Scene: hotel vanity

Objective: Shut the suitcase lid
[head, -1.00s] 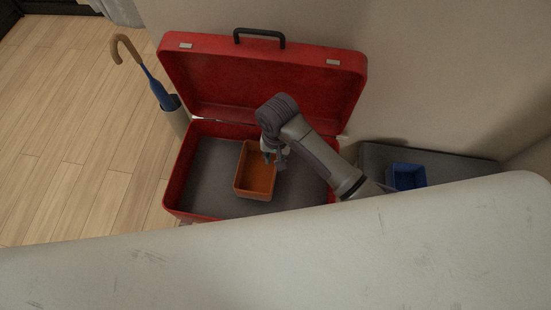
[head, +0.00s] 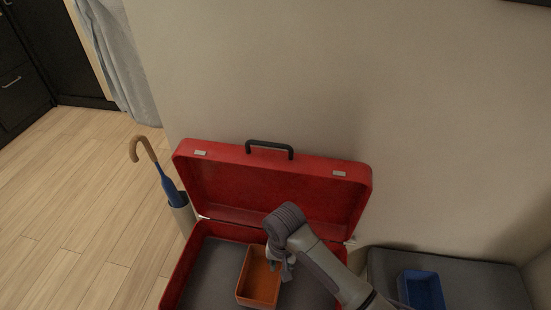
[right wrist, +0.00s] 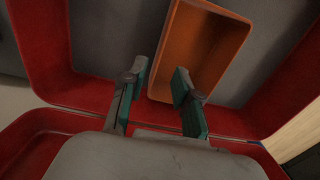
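The red suitcase (head: 215,231) stands open on the floor side, its lid (head: 270,187) raised upright near the wall, with a black handle (head: 269,147) on the lid's top edge. An orange bin (head: 258,277) sits inside the grey-lined base. My right gripper (head: 282,266) is over the base beside the bin's right side. In the right wrist view its two fingers (right wrist: 158,75) are apart, with the edge of the orange bin (right wrist: 200,50) seen between and beyond them; I cannot tell whether they touch it. The suitcase's front is cut off below the head view. My left gripper is not in view.
A blue umbrella (head: 166,182) with a tan handle stands in a holder left of the suitcase. A blue bin (head: 421,290) sits on a dark grey surface (head: 480,283) at the right. The wall is close behind the lid. Wooden floor at the left is clear.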

